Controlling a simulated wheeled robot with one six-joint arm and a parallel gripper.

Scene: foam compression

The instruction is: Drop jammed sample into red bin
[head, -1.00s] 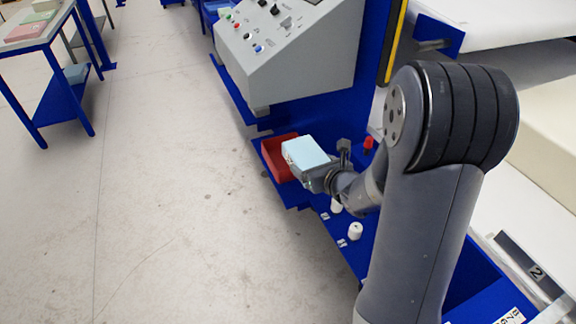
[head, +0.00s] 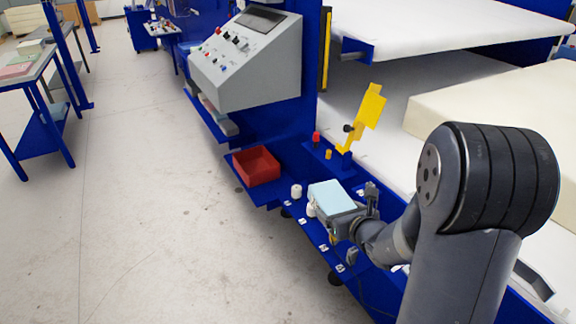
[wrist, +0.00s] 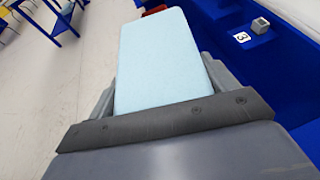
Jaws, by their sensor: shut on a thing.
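The sample is a pale blue foam block (head: 331,195), held in my gripper (head: 352,217) above the blue shelf. In the wrist view the block (wrist: 158,60) lies between the two grey fingers and points away from me. The red bin (head: 257,167) is an open tray on the blue shelf, to the left of and beyond the block in the head view. Its visible inside looks empty. In the wrist view only a sliver of the bin (wrist: 154,11) shows past the block's far end.
A white cylinder (head: 296,191) stands on the blue shelf (head: 275,196) between bin and block. A yellow bracket (head: 368,108) rises behind the gripper. A grey control console (head: 246,62) overhangs beyond the bin. Open floor (head: 150,210) lies left.

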